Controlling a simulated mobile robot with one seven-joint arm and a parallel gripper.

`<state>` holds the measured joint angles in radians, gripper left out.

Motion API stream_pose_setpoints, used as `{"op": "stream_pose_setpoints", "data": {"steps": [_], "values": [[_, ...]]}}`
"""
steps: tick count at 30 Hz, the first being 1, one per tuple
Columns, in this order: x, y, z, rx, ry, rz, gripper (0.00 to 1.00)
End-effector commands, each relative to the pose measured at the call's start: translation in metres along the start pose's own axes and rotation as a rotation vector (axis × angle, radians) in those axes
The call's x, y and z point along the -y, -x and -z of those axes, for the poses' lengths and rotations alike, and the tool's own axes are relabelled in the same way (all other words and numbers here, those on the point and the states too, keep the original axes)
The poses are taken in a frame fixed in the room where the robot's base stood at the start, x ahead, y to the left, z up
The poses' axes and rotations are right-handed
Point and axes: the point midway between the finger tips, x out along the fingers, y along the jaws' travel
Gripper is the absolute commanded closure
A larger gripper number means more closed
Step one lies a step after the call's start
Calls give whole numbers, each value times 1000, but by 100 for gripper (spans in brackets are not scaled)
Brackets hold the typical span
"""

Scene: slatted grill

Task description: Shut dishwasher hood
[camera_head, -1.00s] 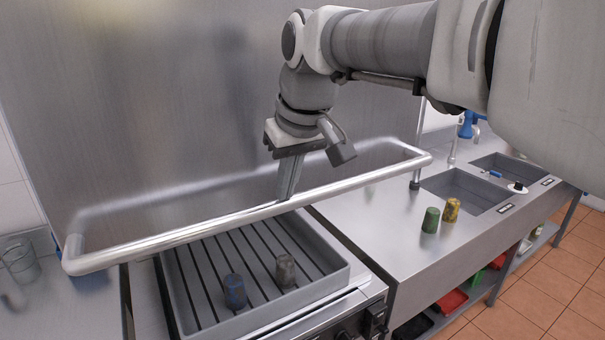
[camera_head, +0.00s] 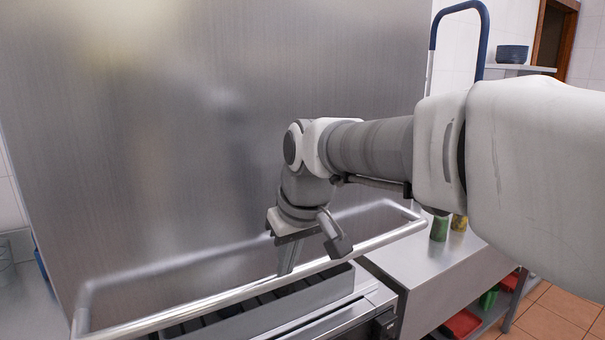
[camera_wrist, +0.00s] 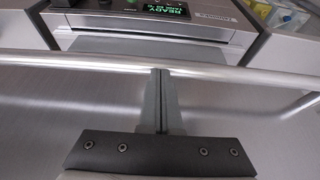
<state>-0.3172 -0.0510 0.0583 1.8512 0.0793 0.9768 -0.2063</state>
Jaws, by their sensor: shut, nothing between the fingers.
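The dishwasher hood (camera_head: 140,130) is a tall brushed-steel panel filling the left and middle of the head view. Its bar handle (camera_head: 190,307) runs across in front of the panel, low over the slatted tray (camera_head: 300,299). My gripper (camera_head: 285,270) points down at the bar, about halfway along it, with its fingers shut and empty. In the wrist view, the closed fingers (camera_wrist: 161,72) reach the bar (camera_wrist: 90,63); whether they touch it is unclear. The bar and hood hide most of the tray and its cups.
A steel counter (camera_head: 405,268) extends to the right, with a green cup (camera_head: 439,229) and a yellow cup (camera_head: 459,222) near my arm. Red boxes (camera_head: 462,322) sit on the shelf below. The wrist view shows a lit panel reading READY (camera_wrist: 165,10). Tiled floor is open at right.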

Motion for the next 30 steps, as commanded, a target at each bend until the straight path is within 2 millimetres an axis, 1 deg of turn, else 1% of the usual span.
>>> {"op": "stream_pose_setpoints", "data": {"steps": [1,3,9,15,21,24,30], "values": [[0,-28,-12,10,-1,2,100],[0,-48,-20,12,-2,2,100],[0,-102,-42,12,-1,2,100],[0,-146,-58,10,0,2,100],[0,-175,-69,7,0,1,100],[0,-183,-72,5,0,1,100],[0,-180,-70,2,0,0,100]]}}
